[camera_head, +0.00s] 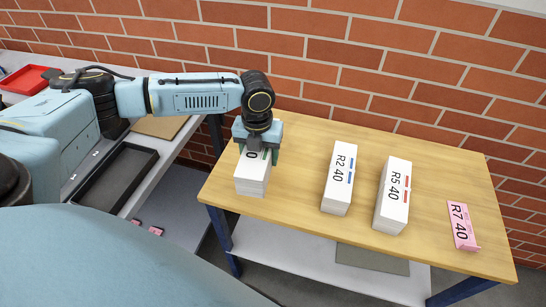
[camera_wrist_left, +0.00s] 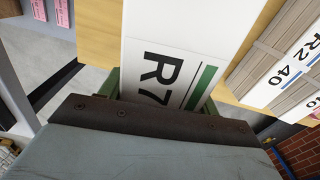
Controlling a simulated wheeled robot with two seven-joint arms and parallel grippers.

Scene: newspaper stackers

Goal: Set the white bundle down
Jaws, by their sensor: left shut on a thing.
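The white bundle (camera_head: 252,184) is at the left end of the wooden table (camera_head: 300,145). My left gripper (camera_head: 258,150) reaches down over it from above, shut on it, its green fingers on either side. In the left wrist view the white bundle (camera_wrist_left: 180,30) fills the middle, showing "R7" and a green stripe. The bundle looks upright; I cannot tell whether its bottom touches the table. The gripper hides part of its top. My right gripper is not in view.
White bundles labelled R2 40 (camera_head: 339,178) and R5 40 (camera_head: 392,195) stand to the right. A pink R7 40 piece (camera_head: 463,226) lies near the table's right end. A black tray (camera_head: 115,178) and red tray (camera_head: 30,79) are on the left bench. A brick wall runs behind.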

